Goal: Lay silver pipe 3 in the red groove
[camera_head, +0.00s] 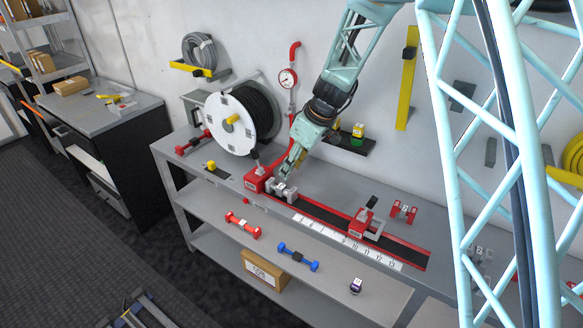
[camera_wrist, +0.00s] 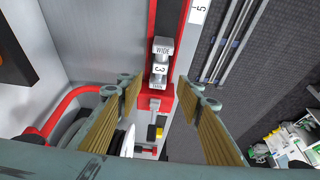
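Silver pipe 3 (camera_head: 281,190) is a short grey piece with wide ends, beside the red end block (camera_head: 257,179). In the wrist view the pipe (camera_wrist: 160,64) shows the labels "WIDE" and "3". It lies along the red-edged groove (camera_head: 405,251), between the red edges as far as I can see; how fully it is seated I cannot tell. My gripper (camera_head: 287,172) is just above the pipe. In the wrist view my gripper (camera_wrist: 158,88) is open, its fingers apart on either side of the pipe's line, with nothing held between them.
A red clamp block (camera_head: 360,222) stands farther right along the groove, near a red piece (camera_head: 403,211). A numbered white scale (camera_head: 345,241) runs along the front. A cable reel (camera_head: 232,120) stands at left. Red (camera_head: 243,225) and blue (camera_head: 298,257) pipes lie on the shelf below.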

